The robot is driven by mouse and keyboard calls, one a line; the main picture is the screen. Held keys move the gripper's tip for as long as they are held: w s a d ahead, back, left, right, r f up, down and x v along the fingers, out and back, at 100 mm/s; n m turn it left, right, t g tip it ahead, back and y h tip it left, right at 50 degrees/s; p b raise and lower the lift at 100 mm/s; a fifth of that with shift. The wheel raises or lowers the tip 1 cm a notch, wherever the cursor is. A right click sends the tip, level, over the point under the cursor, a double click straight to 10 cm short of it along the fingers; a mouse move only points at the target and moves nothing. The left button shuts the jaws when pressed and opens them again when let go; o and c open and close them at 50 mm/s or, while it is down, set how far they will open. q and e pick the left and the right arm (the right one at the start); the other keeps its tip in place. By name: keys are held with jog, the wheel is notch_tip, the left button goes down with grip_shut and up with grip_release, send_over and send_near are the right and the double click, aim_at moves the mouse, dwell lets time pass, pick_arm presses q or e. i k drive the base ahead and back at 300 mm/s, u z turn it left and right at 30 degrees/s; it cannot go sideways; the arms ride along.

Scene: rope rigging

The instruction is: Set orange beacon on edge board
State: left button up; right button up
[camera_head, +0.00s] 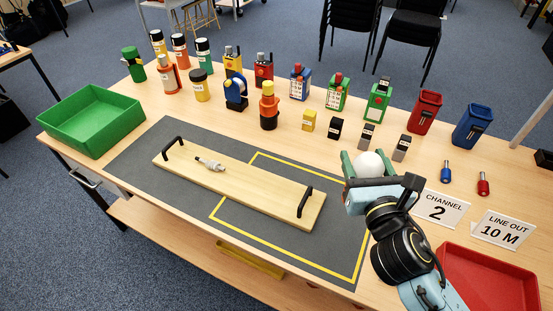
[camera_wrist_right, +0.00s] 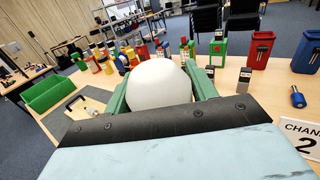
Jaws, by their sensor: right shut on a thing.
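The orange beacon (camera_head: 269,105), with a dark base, stands upright in the row of items behind the grey mat. The edge board (camera_head: 245,190) is a light wooden plank with a black handle at each end, lying on the mat. A small grey-white fitting (camera_head: 209,163) lies on it. My right gripper (camera_head: 367,164) is shut on a white ball (camera_wrist_right: 158,82), held between its green fingers right of the board. It is apart from the beacon. The ball also shows in the head view (camera_head: 369,163). My left gripper is not in view.
A green tray (camera_head: 92,145) stands at the left and a red tray (camera_head: 455,258) at the front right. Several bottles, radios and small blocks line the back. Signs (camera_head: 440,208) stand at the right. The grey mat (camera_head: 165,205) is bare around the board.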

aim_at(256, 185)
jog(key=z, duration=0.55)
jog(key=k, duration=1.25)
jog(key=i, duration=0.45)
jog(key=u, duration=1.05)
jog(key=i, duration=0.95)
jog(key=u, duration=0.15)
